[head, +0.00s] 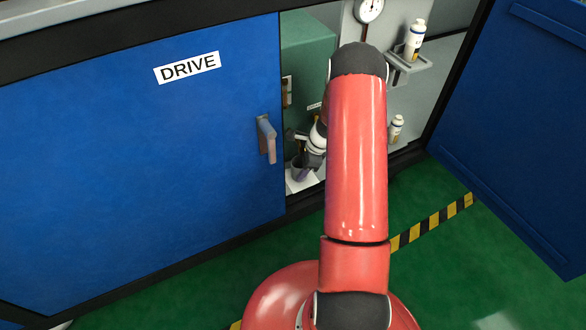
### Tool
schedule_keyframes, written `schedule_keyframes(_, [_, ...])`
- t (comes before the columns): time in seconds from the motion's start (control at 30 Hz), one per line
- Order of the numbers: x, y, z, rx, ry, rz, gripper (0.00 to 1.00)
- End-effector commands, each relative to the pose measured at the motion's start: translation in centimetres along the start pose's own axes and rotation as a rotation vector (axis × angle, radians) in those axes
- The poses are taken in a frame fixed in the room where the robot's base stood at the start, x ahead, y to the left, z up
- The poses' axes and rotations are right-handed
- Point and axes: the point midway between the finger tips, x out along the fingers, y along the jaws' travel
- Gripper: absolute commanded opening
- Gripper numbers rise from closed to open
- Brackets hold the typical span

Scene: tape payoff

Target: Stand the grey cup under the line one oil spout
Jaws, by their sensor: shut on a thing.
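The grey cup (298,172) shows as a small purplish-grey shape low in the open cabinet bay, partly covered by my gripper and arm. My gripper (307,164) reaches into the bay and is shut on the cup. The cup is just above or on a white surface (300,186) at the bay floor; I cannot tell if it touches. A small dark fitting (292,135) sticks out just above, under a green housing (306,55). I cannot tell whether it is the line one oil spout, and no line one label is readable.
A closed blue door marked DRIVE (130,150) with a handle (266,138) borders the bay at left. An open blue door (520,130) stands at right. A white bottle (415,40) stands on a shelf (408,66); another (396,128) is lower. A gauge (369,9) is above.

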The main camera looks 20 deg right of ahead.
Motion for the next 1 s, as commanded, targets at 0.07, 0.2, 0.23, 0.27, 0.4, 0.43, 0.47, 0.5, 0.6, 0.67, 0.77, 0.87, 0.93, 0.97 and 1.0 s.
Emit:
schedule_keyframes(0.07, [0.8, 0.0, -0.2, 0.004, 0.001, -0.001, 0.25])
schedule_keyframes(0.2, [0.6, -0.1, -0.1, 0.005, 0.001, -0.003, 0.25])
schedule_keyframes(0.23, [0.6, -0.1, -0.1, 0.004, 0.001, -0.003, 0.25])
schedule_keyframes(0.27, [0.6, -0.1, 0.0, 0.004, 0.001, -0.002, 0.25])
schedule_keyframes(0.4, [1.0, -0.1, -0.2, 0.004, 0.000, -0.002, 0.25])
schedule_keyframes(0.43, [1.1, -0.1, -0.2, 0.004, 0.000, -0.002, 0.25])
schedule_keyframes(0.47, [1.0, -0.1, -0.2, 0.004, 0.001, -0.002, 0.51])
schedule_keyframes(0.5, [0.9, -0.1, -0.2, 0.004, 0.001, -0.002, 0.56])
schedule_keyframes(0.6, [0.9, -0.1, -0.2, 0.004, 0.000, -0.002, 0.69])
schedule_keyframes(0.67, [0.9, -0.1, -0.2, 0.004, 0.000, -0.002, 0.70])
schedule_keyframes(0.77, [0.9, -0.1, -0.2, 0.004, 0.000, -0.002, 0.70])
schedule_keyframes(0.87, [0.9, -0.1, -0.1, 0.004, 0.000, -0.002, 0.70])
schedule_keyframes(0.93, [0.6, -0.1, 0.0, 0.004, 0.000, -0.002, 0.70])
schedule_keyframes(0.97, [0.4, -0.1, 0.1, 0.004, 0.000, -0.002, 0.70])
schedule_keyframes(1.0, [0.1, -0.1, 0.0, 0.004, 0.001, -0.003, 0.70])
